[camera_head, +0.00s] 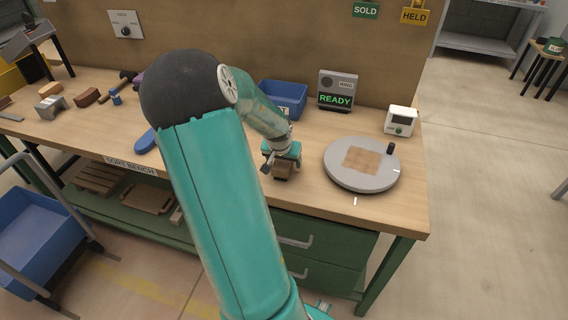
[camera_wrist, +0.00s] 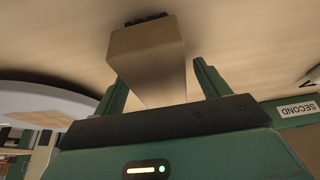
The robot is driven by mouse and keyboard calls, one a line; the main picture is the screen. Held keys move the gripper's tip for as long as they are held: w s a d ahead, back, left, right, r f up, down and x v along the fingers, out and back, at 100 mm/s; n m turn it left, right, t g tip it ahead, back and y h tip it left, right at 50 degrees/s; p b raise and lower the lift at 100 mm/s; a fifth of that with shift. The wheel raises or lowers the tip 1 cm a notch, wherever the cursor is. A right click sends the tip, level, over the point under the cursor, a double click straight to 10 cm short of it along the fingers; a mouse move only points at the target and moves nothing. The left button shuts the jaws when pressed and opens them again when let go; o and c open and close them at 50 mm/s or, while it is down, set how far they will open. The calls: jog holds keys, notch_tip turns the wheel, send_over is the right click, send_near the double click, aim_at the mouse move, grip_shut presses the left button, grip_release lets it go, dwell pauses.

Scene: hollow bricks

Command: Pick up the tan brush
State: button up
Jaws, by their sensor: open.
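A tan-brown block with a dark, bristle-like end, which looks like the tan brush (camera_wrist: 148,60), lies between the two fingers of my gripper (camera_wrist: 160,72) in the wrist view. A gap shows between the block and the right finger; the left finger is close beside it, and I cannot tell if they touch. In the head view my gripper (camera_head: 281,157) is low over the bench, and the brown brush (camera_head: 283,172) shows under it, partly hidden. My gripper is open.
A round grey turntable (camera_head: 340,179) with a tan square patch and a black knob stands right of my gripper. A blue bin (camera_head: 286,97), a READY display (camera_head: 337,91) and a small white device (camera_head: 401,121) stand behind. Several tools and blocks lie at left on the wooden bench (camera_head: 225,175).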

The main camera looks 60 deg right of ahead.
jog(key=shift+f, duration=0.25)
dwell(0.3)
jog(key=c, duration=1.1)
jog(key=shift+r, duration=0.15)
jog(key=r, duration=0.4)
jog(key=shift+w+a+r, duration=0.15)
jog(key=shift+a, duration=0.2)
jog(key=shift+s+a+r, duration=0.1)
jog(key=shift+a+r, duration=1.4)
jog(key=shift+a, duration=0.7)
jog(key=shift+s+a+r, duration=0.1)
jog(key=shift+a+r, duration=1.4)
jog(key=shift+a, duration=0.75)
jog(key=shift+s+a+r, duration=0.1)
jog(key=shift+a+r, duration=1.4)
jog(key=shift+a, duration=0.7)
